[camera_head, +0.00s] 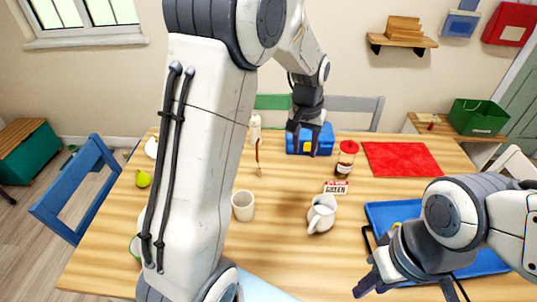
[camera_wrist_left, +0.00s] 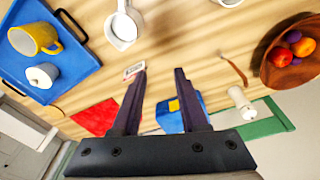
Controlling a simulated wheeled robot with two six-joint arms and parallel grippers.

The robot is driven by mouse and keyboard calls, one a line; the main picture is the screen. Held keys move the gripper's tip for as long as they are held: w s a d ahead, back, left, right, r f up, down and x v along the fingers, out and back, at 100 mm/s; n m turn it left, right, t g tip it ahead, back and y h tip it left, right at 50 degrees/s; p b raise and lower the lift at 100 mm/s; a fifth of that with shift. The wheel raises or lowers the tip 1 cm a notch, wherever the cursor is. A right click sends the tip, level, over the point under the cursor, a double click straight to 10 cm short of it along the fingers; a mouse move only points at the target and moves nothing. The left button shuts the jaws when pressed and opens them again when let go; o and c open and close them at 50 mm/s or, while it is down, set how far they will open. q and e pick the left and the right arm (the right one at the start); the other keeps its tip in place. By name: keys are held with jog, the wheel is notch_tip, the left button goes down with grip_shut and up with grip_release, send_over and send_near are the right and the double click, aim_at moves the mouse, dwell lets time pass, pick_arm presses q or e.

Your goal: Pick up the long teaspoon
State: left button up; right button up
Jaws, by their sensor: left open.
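A thin utensil with a brown handle (camera_head: 259,157) lies on the wooden table left of my left gripper in the head view. It also shows in the left wrist view (camera_wrist_left: 236,70), right of the fingers and apart from them. I cannot tell whether it is the long teaspoon. My left gripper (camera_head: 306,148) is open and empty, pointing down in front of a blue box (camera_head: 327,139). Its two fingers stand apart in the left wrist view (camera_wrist_left: 156,85). My right gripper (camera_head: 408,287) is low at the right with fingers apart. My left arm hides part of the table.
A jar (camera_head: 346,162), small sign (camera_head: 335,187), white jug (camera_head: 321,214) and white cup (camera_head: 243,207) stand near the middle. A white bottle (camera_head: 255,128) is behind the utensil. A red cloth (camera_head: 400,159) and blue tray (camera_head: 392,211) lie right. A fruit bowl (camera_wrist_left: 268,72) shows in the wrist view.

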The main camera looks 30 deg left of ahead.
pick_arm(q)
jog(key=w+a+f+n+p, duration=0.1)
jog(key=w+a+f+n, duration=0.15)
jog(key=a, duration=0.65)
jog(key=w+a+f+n, duration=0.2)
jog(key=w+a, duration=0.1)
jog(key=a, duration=0.6)
jog(key=shift+y, duration=0.4)
jog(key=shift+w+a+f+p, duration=0.25)
jog(key=shift+f+p, duration=0.15)
jog(key=shift+f, duration=1.35)
jog(key=shift+w+a+f+p, duration=0.1)
jog(key=shift+w+f+p, duration=0.25)
jog(key=shift+f, duration=1.4)
jog(key=shift+w+a+f+p, duration=0.2)
jog(key=shift+f+p, duration=0.25)
jog(key=shift+f, duration=1.3)
grip_shut()
